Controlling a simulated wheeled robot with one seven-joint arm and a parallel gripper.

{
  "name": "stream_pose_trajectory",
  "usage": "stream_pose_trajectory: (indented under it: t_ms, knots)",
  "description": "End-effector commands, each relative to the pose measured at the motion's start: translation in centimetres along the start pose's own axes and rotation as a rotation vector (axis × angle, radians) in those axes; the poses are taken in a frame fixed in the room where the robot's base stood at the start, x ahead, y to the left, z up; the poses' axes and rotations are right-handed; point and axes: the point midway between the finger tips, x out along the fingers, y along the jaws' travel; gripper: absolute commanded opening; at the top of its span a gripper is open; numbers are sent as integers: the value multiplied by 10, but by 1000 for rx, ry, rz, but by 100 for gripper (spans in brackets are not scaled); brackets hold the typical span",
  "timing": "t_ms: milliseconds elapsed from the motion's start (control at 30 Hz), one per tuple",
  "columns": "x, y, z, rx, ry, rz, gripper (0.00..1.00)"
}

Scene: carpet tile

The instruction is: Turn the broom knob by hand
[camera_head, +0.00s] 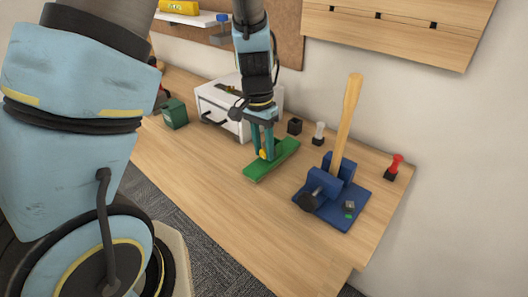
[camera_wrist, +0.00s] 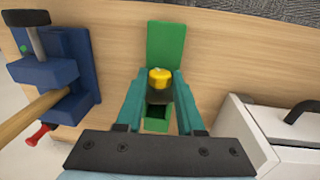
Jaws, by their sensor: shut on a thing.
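A flat green block (camera_head: 257,172) lies on the wooden workbench, and it also shows in the wrist view (camera_wrist: 165,42). A small yellow knob (camera_wrist: 159,78) with a dark lower part stands on it; its yellow also shows in the head view (camera_head: 262,154). I take this to be the broom knob, though no bristles show. My gripper (camera_head: 265,150) points down over the block, its teal fingers on either side of the knob. In the wrist view my gripper (camera_wrist: 158,85) is shut on the knob. The fingers hide parts of the knob's sides.
A blue vise (camera_head: 332,190) with an upright wooden handle (camera_head: 346,120) stands right of the block. Behind are a white drawer box (camera_head: 213,110), a small dark block (camera_head: 294,126) and a red-handled tool (camera_head: 395,165). The bench front is clear.

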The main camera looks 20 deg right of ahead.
Motion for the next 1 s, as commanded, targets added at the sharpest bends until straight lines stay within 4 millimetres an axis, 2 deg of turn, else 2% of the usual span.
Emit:
stream_pose_trajectory:
  t_ms: [133,500,1000]
  knots:
    - [5,-5,-1,-6,5,80,0]
    - [4,-8,-1,-5,5,303,0]
    - [2,-8,-1,-2,3,425,0]
